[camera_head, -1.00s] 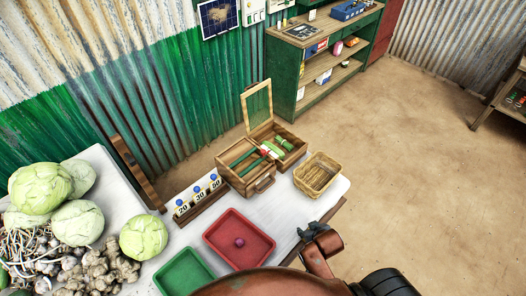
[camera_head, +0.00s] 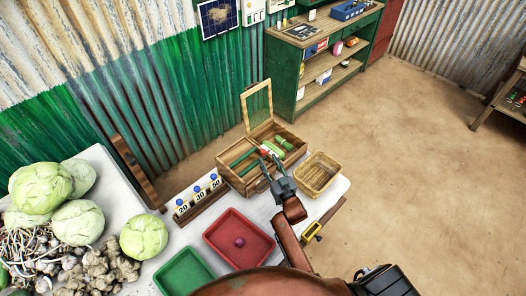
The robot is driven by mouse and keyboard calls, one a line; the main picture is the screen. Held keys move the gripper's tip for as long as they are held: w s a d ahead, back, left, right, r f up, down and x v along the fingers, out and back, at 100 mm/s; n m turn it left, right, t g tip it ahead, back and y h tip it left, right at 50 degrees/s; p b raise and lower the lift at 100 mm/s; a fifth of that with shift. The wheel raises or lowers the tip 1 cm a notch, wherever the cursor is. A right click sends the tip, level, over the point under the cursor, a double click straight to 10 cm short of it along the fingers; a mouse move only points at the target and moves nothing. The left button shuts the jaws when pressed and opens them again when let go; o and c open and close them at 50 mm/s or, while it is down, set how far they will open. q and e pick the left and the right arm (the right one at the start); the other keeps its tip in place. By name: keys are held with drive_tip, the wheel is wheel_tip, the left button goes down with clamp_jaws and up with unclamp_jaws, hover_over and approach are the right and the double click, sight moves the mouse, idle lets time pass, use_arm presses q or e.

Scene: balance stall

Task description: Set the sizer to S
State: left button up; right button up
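A small yellow device with dark parts (camera_head: 312,231) sits at the table's right front edge, beside my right arm. It may be the sizer, but it is too small to read any letter or setting. My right gripper (camera_head: 273,160) is over the front right of the open wooden box (camera_head: 262,187), its two grey fingers apart. I see nothing clearly held between them. Green items (camera_head: 284,143) lie in the box, with a red and white piece partly hidden near the fingertips. My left gripper is out of view.
A wicker basket (camera_head: 318,174) stands right of the box. A red tray (camera_head: 211,236) with a small round item and a green tray (camera_head: 162,277) are in front. A rack numbered 20, 30, 50 (camera_head: 200,203) stands left.

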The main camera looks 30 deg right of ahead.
sight(264, 152)
drive_tip(key=w, duration=0.7)
drive_tip(key=shift+d+b, duration=0.25)
drive_tip(key=shift+b, duration=0.1)
clamp_jaws()
